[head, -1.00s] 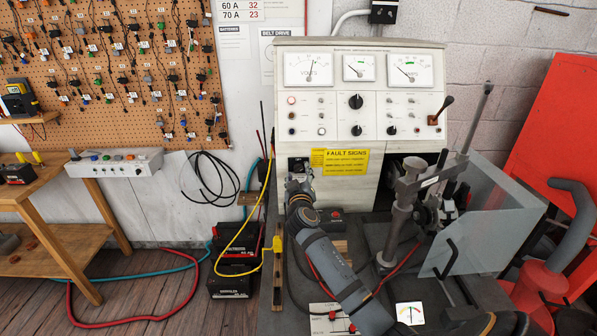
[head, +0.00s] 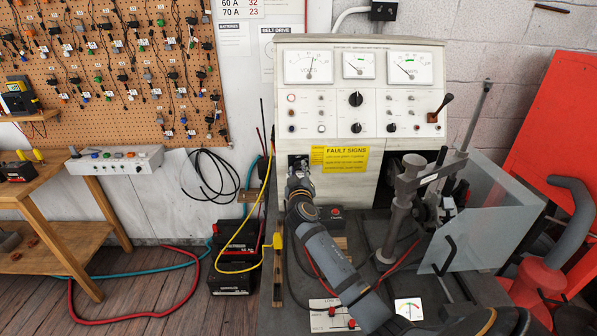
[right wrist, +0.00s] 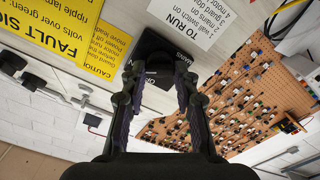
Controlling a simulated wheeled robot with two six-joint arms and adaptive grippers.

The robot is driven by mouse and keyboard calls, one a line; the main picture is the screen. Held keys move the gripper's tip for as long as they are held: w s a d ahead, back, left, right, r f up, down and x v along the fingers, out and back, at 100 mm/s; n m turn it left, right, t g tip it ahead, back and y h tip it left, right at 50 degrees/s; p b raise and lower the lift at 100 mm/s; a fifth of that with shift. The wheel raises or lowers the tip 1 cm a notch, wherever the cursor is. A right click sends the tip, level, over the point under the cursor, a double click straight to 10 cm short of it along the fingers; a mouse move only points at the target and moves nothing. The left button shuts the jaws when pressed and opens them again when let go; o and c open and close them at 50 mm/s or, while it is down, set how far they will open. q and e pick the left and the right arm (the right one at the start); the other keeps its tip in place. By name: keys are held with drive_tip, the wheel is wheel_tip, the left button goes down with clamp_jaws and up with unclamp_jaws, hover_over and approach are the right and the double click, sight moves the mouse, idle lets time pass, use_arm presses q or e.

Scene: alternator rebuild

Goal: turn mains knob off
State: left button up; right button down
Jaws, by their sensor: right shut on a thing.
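The mains switch is a black plate (right wrist: 160,55) marked MAINS, low on the left of the pale test bench's front. In the head view its upper edge (head: 298,158) shows above my right gripper (head: 299,182), which hides the rest. In the right wrist view, the fingers of my right gripper (right wrist: 160,75) reach up to the plate and are shut on the mains knob between their tips. The knob is mostly hidden by the fingers, so I cannot tell its setting. My left gripper is not in view.
Yellow fault signs (head: 345,159) sit just right of the switch. A grey clamp post (head: 392,215) and a clear guard (head: 480,215) stand further right on the bench top. A yellow cable (head: 243,235) hangs at the left edge, above black batteries (head: 232,280).

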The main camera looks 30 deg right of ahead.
drive_tip(key=n+p, duration=0.1)
drive_tip(key=n, duration=0.4)
drive_tip(key=shift+n, duration=0.4)
drive_tip(key=n+p, duration=0.2)
drive_tip(key=n, duration=0.3)
drive_tip(key=shift+f+n, duration=0.1)
drive_tip(key=shift+n, duration=0.3)
drive_tip(key=c, duration=1)
unclamp_jaws()
drive_tip(key=shift+a, duration=0.1)
